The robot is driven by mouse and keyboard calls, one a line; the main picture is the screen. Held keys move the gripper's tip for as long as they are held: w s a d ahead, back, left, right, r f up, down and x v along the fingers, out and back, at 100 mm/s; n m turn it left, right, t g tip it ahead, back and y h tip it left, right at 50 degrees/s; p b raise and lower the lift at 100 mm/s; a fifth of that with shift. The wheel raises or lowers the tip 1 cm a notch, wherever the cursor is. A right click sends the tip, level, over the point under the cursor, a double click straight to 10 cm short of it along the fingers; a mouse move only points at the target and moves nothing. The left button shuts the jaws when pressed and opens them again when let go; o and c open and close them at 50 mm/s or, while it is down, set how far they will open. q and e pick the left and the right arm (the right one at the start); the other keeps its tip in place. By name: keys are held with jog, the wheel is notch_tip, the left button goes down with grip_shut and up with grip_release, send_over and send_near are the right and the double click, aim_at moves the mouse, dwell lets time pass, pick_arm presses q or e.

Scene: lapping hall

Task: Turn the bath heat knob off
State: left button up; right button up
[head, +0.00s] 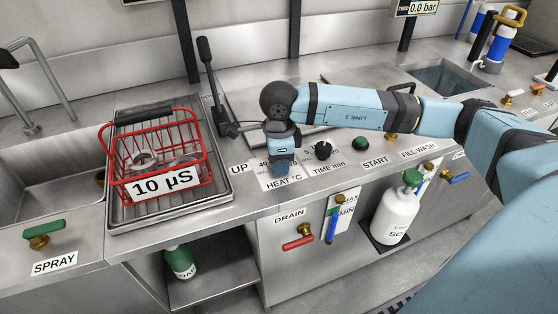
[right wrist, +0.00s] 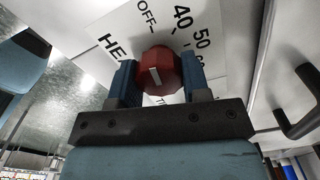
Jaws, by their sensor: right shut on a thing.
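The bath heat knob (right wrist: 160,62) is red with a white pointer line and shows in the right wrist view. It sits on a white dial plate marked OFF, 40 and 50; which mark its pointer meets is hard to tell. My right gripper (right wrist: 158,82) is shut on the knob, one finger on each side. In the head view my right gripper (head: 281,163) comes down over the HEAT °C label (head: 284,183) and hides the knob. My left gripper is in neither view.
A black TIME knob (head: 323,150) and a green START button (head: 360,143) are to the right. A red wire basket (head: 203,142) stands in a metal tray at the left. A black-handled lever (head: 207,66) rises behind. Drain and valve handles are on the front below.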

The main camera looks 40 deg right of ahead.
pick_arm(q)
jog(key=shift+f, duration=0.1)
pick_arm(e)
jog(key=o, duration=0.9)
jog(key=shift+o, duration=0.2)
pick_arm(q)
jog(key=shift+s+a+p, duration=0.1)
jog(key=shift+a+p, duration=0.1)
jog(key=shift+p, duration=0.95)
pick_arm(e)
notch_tip(320, 180, up, 14)
jog(key=shift+f, duration=0.1)
